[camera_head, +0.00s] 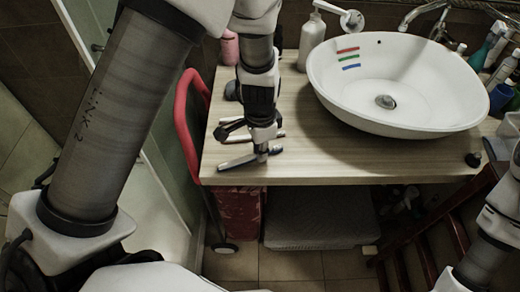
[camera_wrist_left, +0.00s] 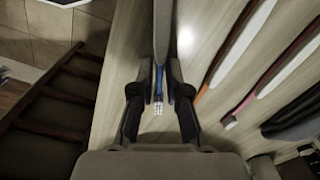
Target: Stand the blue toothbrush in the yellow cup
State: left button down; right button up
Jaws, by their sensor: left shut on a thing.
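My left gripper (camera_head: 262,148) points down at the front left of the counter. In the left wrist view, its two dark fingers (camera_wrist_left: 161,75) are shut on the blue toothbrush (camera_wrist_left: 160,80). The brush's white bristle head points back toward the gripper's palm, and its neck shows blue between the fingers. The handle runs away from the gripper. I cannot tell whether it is clear of the counter. I cannot make out the yellow cup in either view. My right gripper is not in view; only part of the right arm shows at the lower right.
An orange-marked toothbrush (camera_wrist_left: 228,55) and others lie beside the held one on the wooden counter (camera_head: 330,160). A white basin (camera_head: 440,115) stands at the right, with a white pump bottle (camera_head: 311,38) behind. Bottles and a blue container (camera_head: 501,97) stand at the right edge.

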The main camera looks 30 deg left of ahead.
pick_arm(q)
jog(key=shift+f, duration=0.35)
jog(key=c, duration=1.2)
grip_release()
jog(key=shift+o, duration=0.2)
jog(key=shift+r, duration=0.15)
notch_tip(320, 180, up, 12)
jog(key=shift+r, duration=0.2)
